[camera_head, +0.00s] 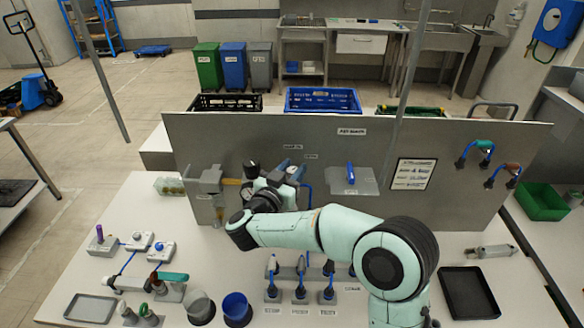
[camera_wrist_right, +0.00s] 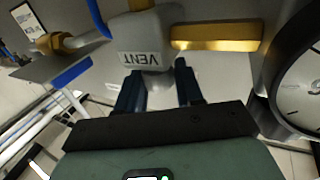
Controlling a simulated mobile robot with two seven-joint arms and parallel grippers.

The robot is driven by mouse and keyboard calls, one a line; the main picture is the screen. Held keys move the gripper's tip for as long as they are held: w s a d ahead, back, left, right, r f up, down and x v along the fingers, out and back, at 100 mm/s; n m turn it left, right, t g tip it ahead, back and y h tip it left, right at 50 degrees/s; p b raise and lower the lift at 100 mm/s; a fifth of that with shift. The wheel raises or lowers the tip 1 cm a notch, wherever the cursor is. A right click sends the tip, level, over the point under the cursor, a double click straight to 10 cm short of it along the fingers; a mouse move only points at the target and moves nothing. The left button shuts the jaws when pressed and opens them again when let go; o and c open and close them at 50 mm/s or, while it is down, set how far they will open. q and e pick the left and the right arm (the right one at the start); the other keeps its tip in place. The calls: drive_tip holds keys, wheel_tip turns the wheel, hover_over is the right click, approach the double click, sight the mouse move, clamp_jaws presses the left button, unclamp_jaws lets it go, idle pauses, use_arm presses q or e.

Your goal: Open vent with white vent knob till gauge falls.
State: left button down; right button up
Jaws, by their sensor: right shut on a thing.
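The lettering appears upside down. The knob sits between my dark fingertips, and the parts of it behind them are hidden. A round gauge (camera_wrist_right: 303,88) with a dark rim and white face is cut off at the right edge; its needle reading cannot be made out. In the head view my right arm reaches left to the panel's fittings, and its wrist hides the gripper and knob. My left gripper is not in view.
A brass pipe (camera_wrist_right: 216,36) runs beside the knob toward the gauge. The upright grey panel (camera_head: 450,145) stands behind the white table (camera_head: 110,245).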

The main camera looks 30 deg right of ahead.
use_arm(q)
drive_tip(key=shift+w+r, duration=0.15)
use_arm(e)
drive_tip(key=shift+r+m, duration=0.1)
drive_tip(key=shift+m, duration=0.2)
drive_tip(key=o, duration=0.9)
drive_tip(key=shift+s+a, duration=0.2)
drive_tip(key=shift+a, duration=0.2)
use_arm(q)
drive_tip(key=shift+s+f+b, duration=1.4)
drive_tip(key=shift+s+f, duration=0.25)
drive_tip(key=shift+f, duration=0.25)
use_arm(e)
drive_tip(key=shift+v, duration=6.25)
drive_tip(key=shift+w, duration=0.1)
